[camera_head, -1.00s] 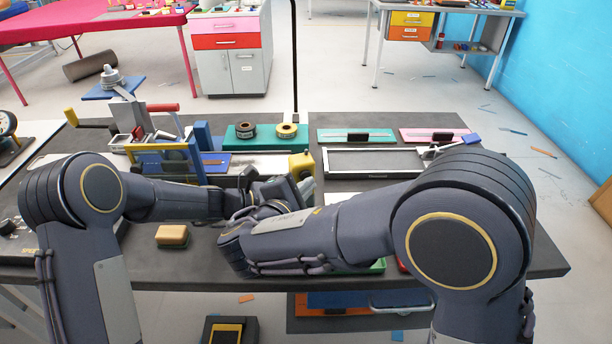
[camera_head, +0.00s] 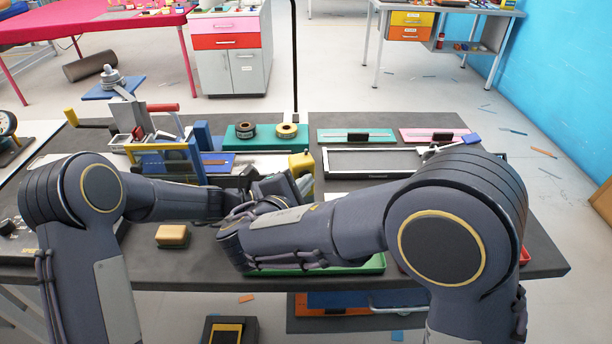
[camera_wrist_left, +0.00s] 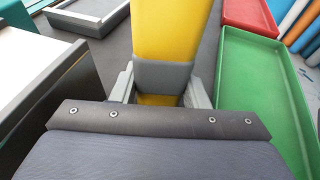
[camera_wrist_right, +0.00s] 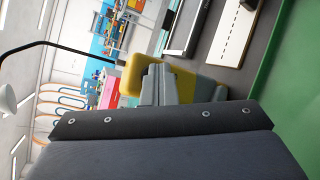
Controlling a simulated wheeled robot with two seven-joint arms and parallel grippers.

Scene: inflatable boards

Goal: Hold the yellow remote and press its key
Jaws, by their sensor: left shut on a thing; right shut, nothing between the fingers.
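The yellow remote (camera_wrist_left: 172,28) is between the fingers of my left gripper (camera_wrist_left: 160,88) and points away from it in the left wrist view. In the head view the remote (camera_head: 303,161) stands up above the table, partly hidden by my right gripper (camera_head: 300,184). My left gripper's fingers are hidden there. My right gripper is shut and empty. In the right wrist view its fingertips (camera_wrist_right: 157,72) are close in front of the remote (camera_wrist_right: 132,74) and overlap it. I cannot tell whether they touch it. The key is not visible in any view.
A green tray (camera_head: 372,264) lies at the table's front edge, with a red tray (camera_head: 525,256) to its right. A yellow-tan block (camera_head: 172,235) sits at the front left. A grey frame (camera_head: 372,150) and a green stand with two rolls (camera_head: 266,144) are behind.

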